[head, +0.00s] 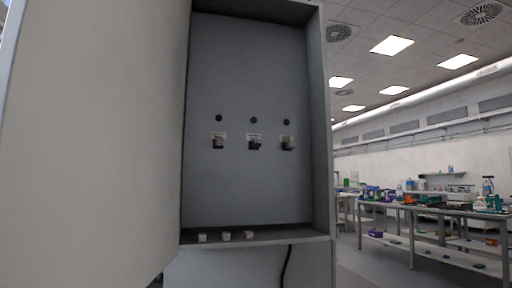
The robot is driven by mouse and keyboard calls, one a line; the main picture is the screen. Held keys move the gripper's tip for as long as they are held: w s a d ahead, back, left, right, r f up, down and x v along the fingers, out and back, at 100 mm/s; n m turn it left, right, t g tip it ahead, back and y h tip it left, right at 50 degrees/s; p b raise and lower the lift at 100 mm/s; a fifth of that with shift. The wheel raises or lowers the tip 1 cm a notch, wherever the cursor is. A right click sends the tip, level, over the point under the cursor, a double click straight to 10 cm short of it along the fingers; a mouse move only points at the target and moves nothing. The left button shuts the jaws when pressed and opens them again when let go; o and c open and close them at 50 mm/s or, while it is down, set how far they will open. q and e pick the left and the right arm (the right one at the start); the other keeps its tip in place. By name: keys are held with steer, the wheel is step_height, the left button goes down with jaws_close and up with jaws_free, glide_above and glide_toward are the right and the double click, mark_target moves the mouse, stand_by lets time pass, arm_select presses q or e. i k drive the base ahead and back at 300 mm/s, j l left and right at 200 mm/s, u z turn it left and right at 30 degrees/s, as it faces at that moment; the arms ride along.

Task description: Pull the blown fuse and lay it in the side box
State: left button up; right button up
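An open grey cabinet (247,185) stands in front of me in the head view. Three small fuse positions sit in a row on its back panel: left (218,141), middle (254,142) and right (288,143). Each has a pale label and a dark round spot above it. They are too small to tell which fuse is blown. Three small pale pieces, left (202,237), middle (226,236) and right (249,235), lie on the cabinet's bottom ledge. I cannot make out a side box. Neither of my grippers is in view.
The cabinet's door (90,140) stands open and fills the left of the view. A black cable (286,264) hangs below the cabinet. Workbenches (440,211) with several items stand at the far right, with open floor (372,265) before them.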

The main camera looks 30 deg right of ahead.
mark_target(270, 236)
steer(key=l+u, duration=0.3)
steer(key=l, duration=0.8)
steer(key=l+u, duration=0.2)
steer(key=l, duration=0.35)
steer(key=k+l+u, duration=0.2)
steer(key=l, duration=0.35)
steer(key=l+u, duration=0.35)
steer(key=l, duration=0.8)
